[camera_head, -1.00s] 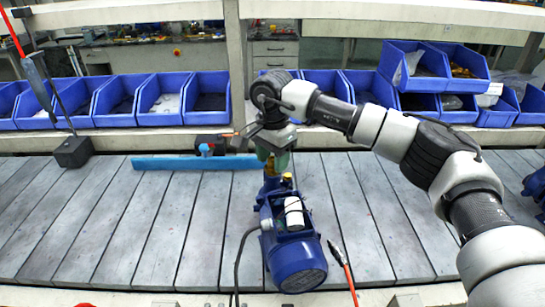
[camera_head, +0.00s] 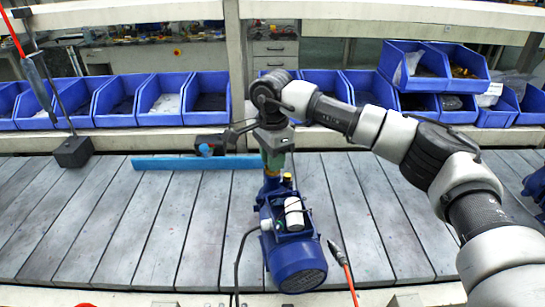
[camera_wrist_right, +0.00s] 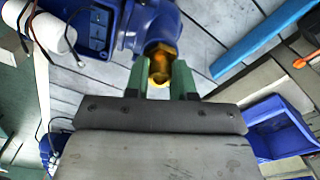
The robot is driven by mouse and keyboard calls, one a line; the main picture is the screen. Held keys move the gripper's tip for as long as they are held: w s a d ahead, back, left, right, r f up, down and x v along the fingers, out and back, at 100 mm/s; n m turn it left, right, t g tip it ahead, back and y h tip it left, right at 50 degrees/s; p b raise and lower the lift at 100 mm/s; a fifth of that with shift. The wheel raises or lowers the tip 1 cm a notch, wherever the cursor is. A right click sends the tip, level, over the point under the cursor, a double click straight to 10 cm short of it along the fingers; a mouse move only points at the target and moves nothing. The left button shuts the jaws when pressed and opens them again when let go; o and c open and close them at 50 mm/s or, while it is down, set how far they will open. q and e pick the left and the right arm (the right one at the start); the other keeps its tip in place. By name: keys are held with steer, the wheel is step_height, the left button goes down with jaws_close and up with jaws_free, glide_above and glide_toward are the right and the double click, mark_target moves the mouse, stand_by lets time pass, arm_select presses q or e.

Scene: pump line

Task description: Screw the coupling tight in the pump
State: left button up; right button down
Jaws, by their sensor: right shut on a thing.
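The blue pump (camera_head: 292,238) stands on the grey slatted table, with its round motor end toward me and a white cylinder on top. The brass coupling (camera_wrist_right: 160,62) sits at the pump's (camera_wrist_right: 150,22) blue port in the right wrist view. My right gripper (camera_head: 273,164) points down over the far end of the pump. Its green fingers (camera_wrist_right: 160,80) are shut on the coupling, one on each side. In the head view the fingers mostly hide the coupling. My left gripper is not in view.
A blue bar (camera_head: 195,163) lies along the table's back edge. A black block (camera_head: 73,152) with a rod stands at the left. Blue bins (camera_head: 206,100) line the shelf behind.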

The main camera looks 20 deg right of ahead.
steer(key=shift+m, duration=1.7)
steer(key=shift+m, duration=1.7)
steer(key=m, duration=0.3)
steer(key=shift+m, duration=0.3)
